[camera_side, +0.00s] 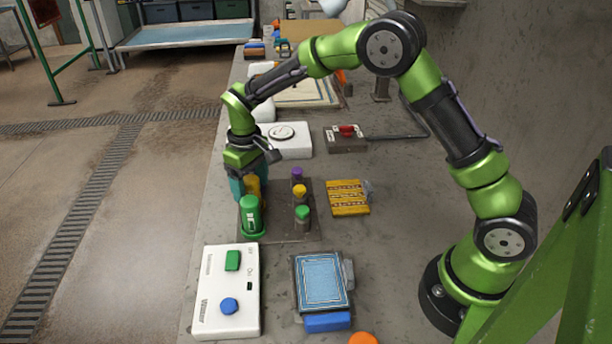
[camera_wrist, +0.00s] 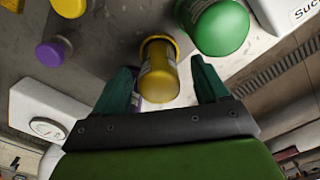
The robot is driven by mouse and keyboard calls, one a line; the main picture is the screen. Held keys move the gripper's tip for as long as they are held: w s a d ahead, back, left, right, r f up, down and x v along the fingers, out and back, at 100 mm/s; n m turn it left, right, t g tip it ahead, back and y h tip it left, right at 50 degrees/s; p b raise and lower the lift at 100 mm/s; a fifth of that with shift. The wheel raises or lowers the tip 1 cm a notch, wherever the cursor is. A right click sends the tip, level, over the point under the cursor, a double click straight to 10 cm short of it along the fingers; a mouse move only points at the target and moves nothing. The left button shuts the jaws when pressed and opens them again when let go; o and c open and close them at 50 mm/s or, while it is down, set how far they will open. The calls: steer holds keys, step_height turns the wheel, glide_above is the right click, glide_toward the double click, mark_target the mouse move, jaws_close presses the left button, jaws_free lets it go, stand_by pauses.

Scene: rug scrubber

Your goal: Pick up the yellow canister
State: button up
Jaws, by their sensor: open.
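The yellow canister (camera_side: 253,185) stands upright in a row on the dark mat (camera_side: 279,226), partly hidden by my gripper (camera_side: 249,176) and the green canister (camera_side: 251,218). In the wrist view the yellow canister (camera_wrist: 159,75) lies between the spread teal fingers of my gripper (camera_wrist: 160,82), with a visible gap on each side. The fingers are open and hold nothing. The green canister (camera_wrist: 217,28) is close beside the right finger. A bit of purple (camera_wrist: 137,101) shows behind the left finger, mostly hidden.
Small bottles with purple (camera_side: 297,172), yellow (camera_side: 299,190) and green (camera_side: 302,212) caps stand on the mat's right. A yellow slatted pad (camera_side: 348,198) lies further right. A white control box (camera_side: 227,290) and a blue-topped pad (camera_side: 321,281) lie nearer; a white dial box (camera_side: 283,140) lies behind.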

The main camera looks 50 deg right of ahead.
steer(key=shift+f, duration=1.5)
steer(key=shift+c, duration=0.4)
